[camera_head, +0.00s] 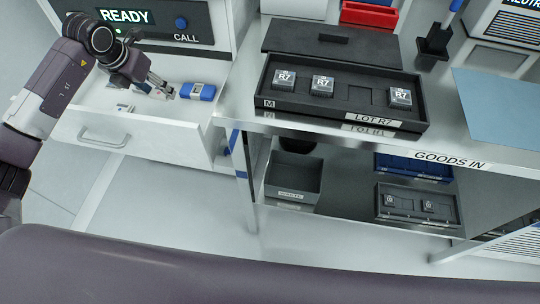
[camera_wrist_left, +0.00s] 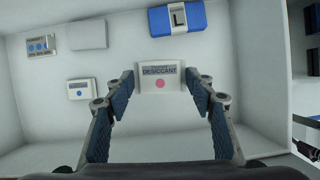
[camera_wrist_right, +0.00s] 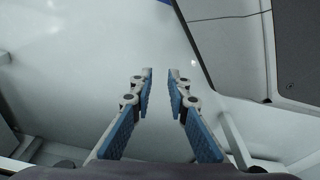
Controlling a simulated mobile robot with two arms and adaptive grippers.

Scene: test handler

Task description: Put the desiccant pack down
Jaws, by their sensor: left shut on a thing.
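The desiccant pack (camera_wrist_left: 160,78) is a small white packet with a dark printed band and a pink dot. In the left wrist view it sits between the fingertips of my left gripper (camera_wrist_left: 160,84), which is shut on it. In the head view my left gripper (camera_head: 160,90) is over the open white drawer (camera_head: 107,134), and the pack is hard to make out there. My right gripper (camera_wrist_right: 159,73) is empty, with a narrow gap between its fingertips, above a pale floor; it is outside the head view.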

